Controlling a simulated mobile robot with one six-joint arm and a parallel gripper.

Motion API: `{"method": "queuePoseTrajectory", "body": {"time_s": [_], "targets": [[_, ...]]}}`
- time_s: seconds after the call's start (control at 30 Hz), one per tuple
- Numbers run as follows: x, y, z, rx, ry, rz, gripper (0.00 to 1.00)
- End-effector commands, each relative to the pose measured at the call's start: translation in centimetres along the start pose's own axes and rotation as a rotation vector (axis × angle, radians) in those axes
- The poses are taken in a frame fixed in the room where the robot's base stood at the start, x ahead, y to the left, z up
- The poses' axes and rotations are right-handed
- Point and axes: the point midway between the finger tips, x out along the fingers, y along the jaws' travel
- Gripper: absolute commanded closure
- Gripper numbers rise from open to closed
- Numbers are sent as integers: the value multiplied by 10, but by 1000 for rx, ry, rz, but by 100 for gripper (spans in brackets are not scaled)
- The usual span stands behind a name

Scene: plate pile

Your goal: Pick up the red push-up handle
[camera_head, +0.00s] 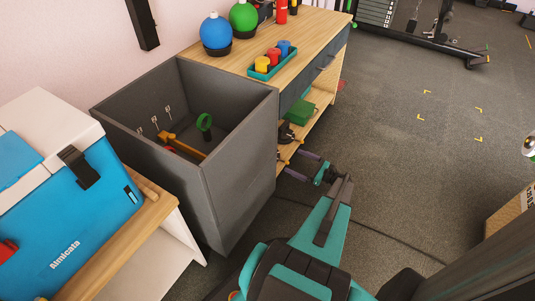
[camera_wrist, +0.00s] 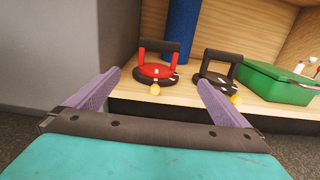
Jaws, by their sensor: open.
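The red push-up handle (camera_wrist: 155,72) stands upright on a low wooden shelf in the wrist view. In the head view my gripper (camera_head: 302,168) reaches to the shelf at the cabinet's side; the red handle cannot be made out there.
A green box (camera_wrist: 275,84) sits right of the handles, and a blue cylinder (camera_wrist: 183,30) stands behind them. A tall grey bin (camera_head: 240,110) stands left of the shelf (camera_head: 318,118). A blue cooler (camera_head: 75,205) is at the left.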

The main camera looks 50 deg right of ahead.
Motion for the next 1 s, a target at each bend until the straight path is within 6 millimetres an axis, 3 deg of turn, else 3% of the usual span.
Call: {"method": "queuePoseTrajectory", "body": {"time_s": [0.23,0.7,1.0], "targets": [[21,5,-2,0,1,12,0],[87,8,-2,-1,0,17,0],[97,8,-1,-1,1,16,0]]}}
